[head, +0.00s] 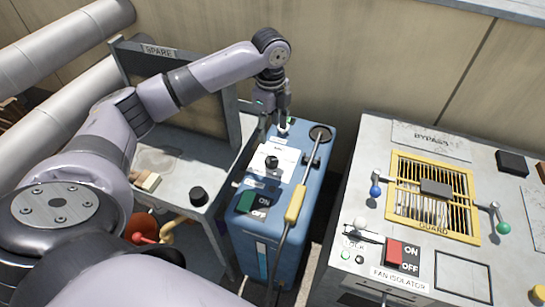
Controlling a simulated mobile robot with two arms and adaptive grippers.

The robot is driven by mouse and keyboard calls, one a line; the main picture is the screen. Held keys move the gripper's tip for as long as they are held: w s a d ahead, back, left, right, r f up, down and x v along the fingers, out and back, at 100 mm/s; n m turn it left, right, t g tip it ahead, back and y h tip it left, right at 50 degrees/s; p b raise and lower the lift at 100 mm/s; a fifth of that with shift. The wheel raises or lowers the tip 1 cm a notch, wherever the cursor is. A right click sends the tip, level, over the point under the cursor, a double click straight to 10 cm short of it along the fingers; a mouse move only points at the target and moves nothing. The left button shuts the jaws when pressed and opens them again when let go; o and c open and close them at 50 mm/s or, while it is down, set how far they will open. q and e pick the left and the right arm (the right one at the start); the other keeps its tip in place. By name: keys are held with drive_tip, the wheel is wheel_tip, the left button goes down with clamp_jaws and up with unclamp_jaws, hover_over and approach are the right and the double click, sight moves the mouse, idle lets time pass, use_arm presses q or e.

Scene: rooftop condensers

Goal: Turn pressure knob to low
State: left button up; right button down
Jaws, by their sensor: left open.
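A blue machine (242,229) stands in the middle of the head view. A small black knob (272,162) sits on a white label plate on its top; this looks like the pressure knob, but its markings are too small to read. My left gripper (284,126) points down over the back end of the machine's top, behind the knob and apart from it. The gripper is open; its fingers are small and partly blend with the parts below. My right gripper is not in view.
A hose wand with a yellow grip (296,204) lies along the machine's right side. A green ON switch (245,201) is at its front. A grey bench (178,185) with another black knob (198,196) is left. A grey fan isolator cabinet (345,285) with a yellow guard (434,233) is right.

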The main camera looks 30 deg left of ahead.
use_arm(q)
hover_over(272, 159)
wheel_tip(272, 159, down, 4)
drive_tip(key=shift+s+f, duration=0.15)
drive_tip(key=shift+f, duration=0.05)
wheel_tip(272, 159, down, 8)
drive_tip(key=shift+r, duration=0.2)
drive_tip(key=shift+f, duration=0.55)
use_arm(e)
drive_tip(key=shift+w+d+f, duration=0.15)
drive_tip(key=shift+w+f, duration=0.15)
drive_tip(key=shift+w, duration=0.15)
use_arm(q)
drive_tip(key=shift+c, duration=0.4)
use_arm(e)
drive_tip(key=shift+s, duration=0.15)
use_arm(q)
drive_tip(key=c, duration=1.1)
